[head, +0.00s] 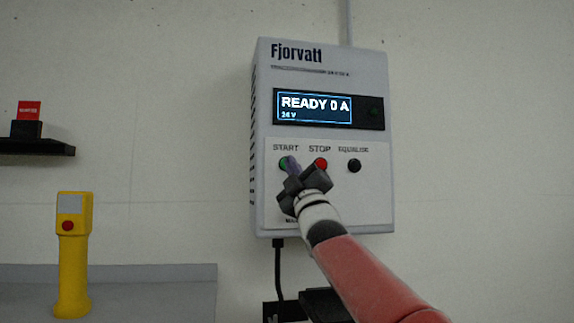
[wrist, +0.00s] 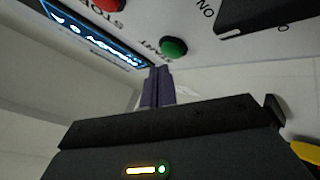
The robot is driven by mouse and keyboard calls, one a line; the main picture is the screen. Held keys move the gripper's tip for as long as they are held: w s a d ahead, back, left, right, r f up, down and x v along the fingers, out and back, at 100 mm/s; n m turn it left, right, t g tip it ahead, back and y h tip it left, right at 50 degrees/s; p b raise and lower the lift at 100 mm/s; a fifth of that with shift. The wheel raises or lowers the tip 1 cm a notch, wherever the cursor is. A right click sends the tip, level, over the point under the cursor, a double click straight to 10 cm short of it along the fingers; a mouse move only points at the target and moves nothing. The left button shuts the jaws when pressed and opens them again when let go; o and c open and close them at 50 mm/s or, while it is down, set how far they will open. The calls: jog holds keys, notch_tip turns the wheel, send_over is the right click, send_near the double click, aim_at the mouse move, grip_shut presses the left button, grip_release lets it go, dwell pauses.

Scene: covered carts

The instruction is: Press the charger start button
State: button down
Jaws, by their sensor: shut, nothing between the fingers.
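The grey Fjorvatt charger (head: 320,75) hangs on the wall, and its display (head: 314,108) reads "READY 0 A" and "24 V". The green START button (head: 284,163) is at the left of the button row, partly hidden by my gripper. The red STOP button (head: 321,163) is to its right. My gripper (head: 291,164) is shut and empty, its fingertips in front of the START button. In the wrist view the green button (wrist: 173,47) is just beyond the fingertips (wrist: 160,70), a little to the right. A gap seems to show there; contact is not visible.
A black EQUALISE button (head: 354,166) is right of STOP. A yellow handset (head: 74,250) with a red button stands on a grey surface (head: 150,275) at the lower left. A dark shelf (head: 40,147) holds a red item (head: 29,110). A cable (head: 278,265) hangs below the charger.

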jog(key=shift+w, duration=0.15)
jog(key=shift+w+a+p, duration=0.1)
jog(key=shift+w+p, duration=0.15)
jog(key=shift+p, duration=0.05)
jog(key=shift+w+a+p, duration=0.15)
jog(key=shift+w+p, duration=0.2)
jog(key=shift+w, duration=0.1)
dwell(0.6)
dwell(0.3)
jog(key=shift+s+d+b, duration=0.3)
jog(key=shift+s+b, duration=0.5)
jog(key=shift+b, duration=0.05)
